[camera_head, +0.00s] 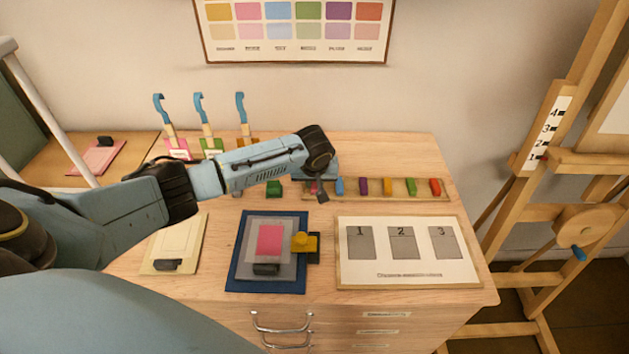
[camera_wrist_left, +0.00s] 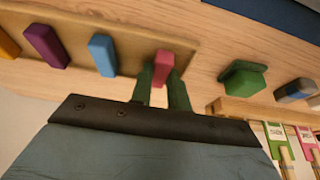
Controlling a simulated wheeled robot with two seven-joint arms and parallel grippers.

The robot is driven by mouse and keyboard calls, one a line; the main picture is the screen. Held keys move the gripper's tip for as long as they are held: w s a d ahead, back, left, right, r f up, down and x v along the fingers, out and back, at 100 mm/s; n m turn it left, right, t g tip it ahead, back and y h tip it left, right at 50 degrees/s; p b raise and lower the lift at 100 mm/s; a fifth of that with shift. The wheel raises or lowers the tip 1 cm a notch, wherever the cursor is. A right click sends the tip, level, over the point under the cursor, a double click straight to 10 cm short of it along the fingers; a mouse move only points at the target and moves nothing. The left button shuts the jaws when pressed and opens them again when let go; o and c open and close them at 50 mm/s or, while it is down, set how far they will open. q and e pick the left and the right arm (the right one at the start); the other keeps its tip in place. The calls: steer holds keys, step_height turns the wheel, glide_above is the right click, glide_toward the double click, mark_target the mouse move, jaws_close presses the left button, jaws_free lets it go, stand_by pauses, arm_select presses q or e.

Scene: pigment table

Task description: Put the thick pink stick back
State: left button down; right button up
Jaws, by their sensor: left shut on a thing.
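The pink stick (camera_wrist_left: 162,62) is between the green-looking fingers of my left gripper (camera_wrist_left: 163,88) in the left wrist view. The gripper is shut on it. The stick is at the end of the wooden stick rack (camera_wrist_left: 195,30), in line with the other sticks; I cannot tell whether its foot is seated or just above. In the head view my left gripper (camera_head: 319,191) is at the left end of the rack (camera_head: 350,194), and my wrist hides most of the pink stick. My right gripper is not in view.
A blue stick (camera_head: 339,186) stands nearest, then purple, orange, green and red ones. A green block (camera_head: 274,188) lies left of the rack. In front are a blue mat (camera_head: 237,270) with a pink-covered slab and a board (camera_head: 410,280) numbered 1 to 3.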

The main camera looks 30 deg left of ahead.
arm_select(q)
steer(key=c, duration=1.6)
jaws_free()
steer(key=shift+f, duration=0.1)
steer(key=p+v, duration=0.1)
steer(key=v, duration=1.1)
steer(key=shift+p, duration=0.35)
